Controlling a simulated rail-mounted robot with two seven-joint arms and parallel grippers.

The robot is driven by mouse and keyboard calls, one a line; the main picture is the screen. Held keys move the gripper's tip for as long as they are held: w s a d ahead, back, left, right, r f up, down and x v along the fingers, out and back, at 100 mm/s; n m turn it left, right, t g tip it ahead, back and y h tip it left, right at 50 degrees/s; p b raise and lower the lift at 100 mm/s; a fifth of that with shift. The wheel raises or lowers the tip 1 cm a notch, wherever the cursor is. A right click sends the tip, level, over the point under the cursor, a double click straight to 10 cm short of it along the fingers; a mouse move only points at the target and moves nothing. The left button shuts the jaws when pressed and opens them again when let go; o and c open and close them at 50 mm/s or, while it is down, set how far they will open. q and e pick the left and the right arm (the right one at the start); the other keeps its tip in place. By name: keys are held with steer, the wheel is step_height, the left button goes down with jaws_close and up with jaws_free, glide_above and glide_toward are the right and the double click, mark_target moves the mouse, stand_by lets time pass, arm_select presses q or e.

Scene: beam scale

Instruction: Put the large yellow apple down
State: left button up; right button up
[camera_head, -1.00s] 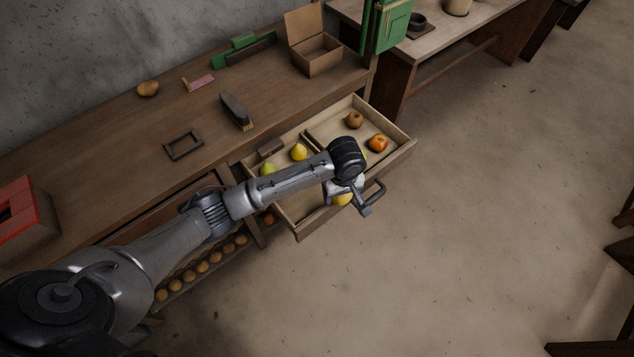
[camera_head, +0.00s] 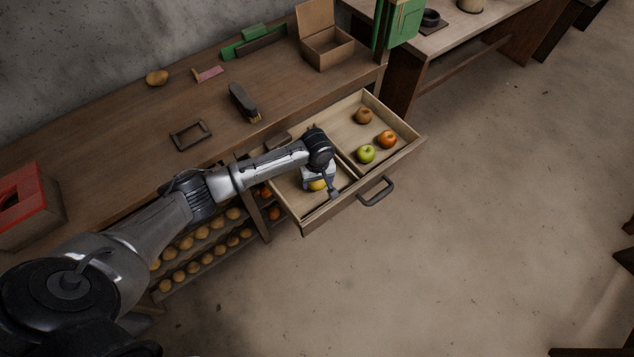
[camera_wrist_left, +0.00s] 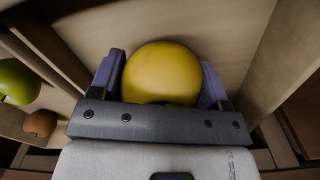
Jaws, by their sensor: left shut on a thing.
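The large yellow apple (camera_wrist_left: 162,72) is between the two fingers of my left gripper (camera_wrist_left: 162,85) in the left wrist view, and the gripper is shut on it. In the head view, the apple (camera_head: 317,185) shows partly under my left gripper (camera_head: 321,186), over the left compartment of the open drawer (camera_head: 398,158). The drawer's pale floor and walls surround the apple in the wrist view. I cannot tell whether the apple touches the floor. My right gripper is not in view.
The drawer's right compartment holds a green apple (camera_head: 366,154), an orange-red fruit (camera_head: 387,139) and a brown fruit (camera_head: 363,116). A divider separates the compartments. The drawer handle (camera_head: 376,192) juts out in front. Several round fruits lie on racks below the table (camera_head: 110,130).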

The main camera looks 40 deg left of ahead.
arm_select(q)
steer(key=shift+f, duration=1.15)
steer(key=shift+f, duration=0.15)
steer(key=o, duration=1)
step_height(320, 180, up, 11)
steer(key=shift+f+p, duration=0.1)
steer(key=shift+p, duration=0.55)
steer(key=shift+r, duration=0.7)
